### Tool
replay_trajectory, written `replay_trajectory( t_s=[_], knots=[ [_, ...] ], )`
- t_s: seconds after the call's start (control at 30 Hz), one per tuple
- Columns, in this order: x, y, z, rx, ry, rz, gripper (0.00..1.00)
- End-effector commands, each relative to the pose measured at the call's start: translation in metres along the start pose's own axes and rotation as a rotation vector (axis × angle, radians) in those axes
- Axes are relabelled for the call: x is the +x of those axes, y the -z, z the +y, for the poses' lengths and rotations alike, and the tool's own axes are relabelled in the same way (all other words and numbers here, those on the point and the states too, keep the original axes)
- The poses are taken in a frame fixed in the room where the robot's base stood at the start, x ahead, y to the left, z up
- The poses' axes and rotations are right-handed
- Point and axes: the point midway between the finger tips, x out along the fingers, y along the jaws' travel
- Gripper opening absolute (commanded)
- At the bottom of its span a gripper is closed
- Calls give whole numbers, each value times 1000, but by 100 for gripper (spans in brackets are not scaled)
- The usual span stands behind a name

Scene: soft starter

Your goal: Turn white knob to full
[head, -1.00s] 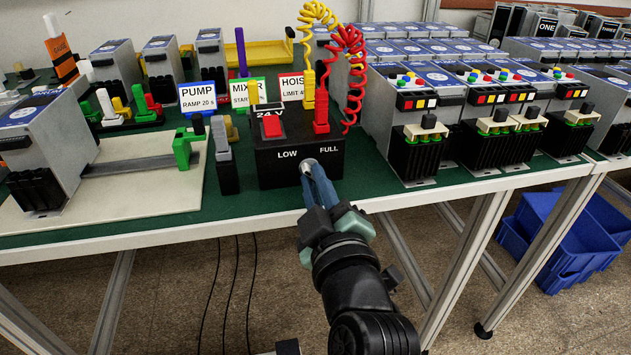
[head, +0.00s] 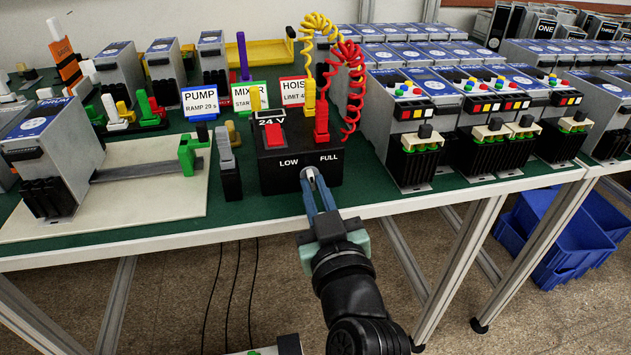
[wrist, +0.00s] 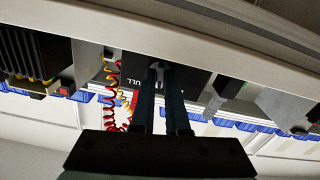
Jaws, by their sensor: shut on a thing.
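The white knob (head: 310,174) is on the front of the black box (head: 275,172), between the words LOW and FULL, nearer FULL. My gripper (head: 312,182) reaches it from the front, with its two blue fingers shut on the knob, one on each side. The fingers hide part of the knob, and its exact pointing is hard to tell. In the wrist view the box is upside down and the fingertips (wrist: 164,68) meet at the knob, which is mostly hidden there.
A red switch (head: 274,135) and coiled yellow and red leads (head: 352,75) are on the box. A grey and black lever piece (head: 228,165) stands close to its left. Grey starter units (head: 412,140) stand to its right. The table's front edge (head: 250,228) runs under my arm.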

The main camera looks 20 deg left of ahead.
Motion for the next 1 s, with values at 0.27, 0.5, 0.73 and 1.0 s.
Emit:
replay_trajectory(
  t_s=[0.27, 0.5, 0.73, 1.0],
  knots=[
    [0, 1, 0, 266, -1, -4, 0],
    [0, 1, 0, 493, -2, -5, 0],
    [0, 1, 0, 693, -2, -5, 0],
    [0, 0, -1, 863, -1, -4, 0]
  ],
)
